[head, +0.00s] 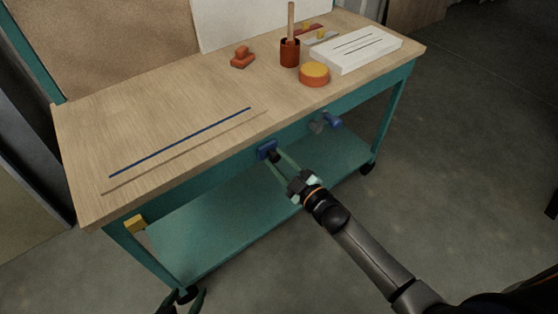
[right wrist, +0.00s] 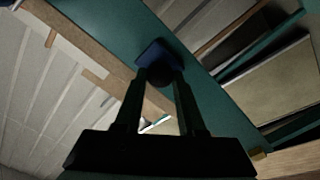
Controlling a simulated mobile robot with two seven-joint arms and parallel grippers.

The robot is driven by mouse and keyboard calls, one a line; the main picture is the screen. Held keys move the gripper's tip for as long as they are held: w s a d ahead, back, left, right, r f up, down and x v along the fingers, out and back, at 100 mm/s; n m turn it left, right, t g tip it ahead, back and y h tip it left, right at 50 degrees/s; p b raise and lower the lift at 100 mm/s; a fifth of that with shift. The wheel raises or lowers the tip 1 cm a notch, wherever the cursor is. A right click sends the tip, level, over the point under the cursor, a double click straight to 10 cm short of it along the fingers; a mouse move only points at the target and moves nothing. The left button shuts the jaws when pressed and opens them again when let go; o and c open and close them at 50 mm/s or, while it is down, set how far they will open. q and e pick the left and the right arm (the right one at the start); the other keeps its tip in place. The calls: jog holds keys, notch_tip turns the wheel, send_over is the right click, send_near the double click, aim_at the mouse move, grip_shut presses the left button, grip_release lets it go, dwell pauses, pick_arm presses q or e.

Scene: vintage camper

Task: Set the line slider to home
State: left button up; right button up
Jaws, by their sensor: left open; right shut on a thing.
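A blue slider knob (head: 266,149) sticks out from the teal front rail of the workbench, near the middle. It also shows in the right wrist view (right wrist: 155,53), at the tips of my fingers. My right gripper (head: 276,161) is shut on this knob, with one finger on each side. In the right wrist view, my fingers (right wrist: 162,90) hide part of the knob's dark stem. My left gripper (head: 184,299) is only partly in view at the bottom edge, open and empty, away from the bench. No home mark can be read.
A blue-ended grey fitting (head: 330,120) sits on the rail to the right. A yellow block (head: 134,223) is at the left end. The wooden top (head: 150,110) holds a red pot (head: 290,52), an orange-yellow round piece (head: 314,73) and a white slotted block (head: 357,48).

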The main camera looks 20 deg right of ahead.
grip_shut()
dwell(0.8)
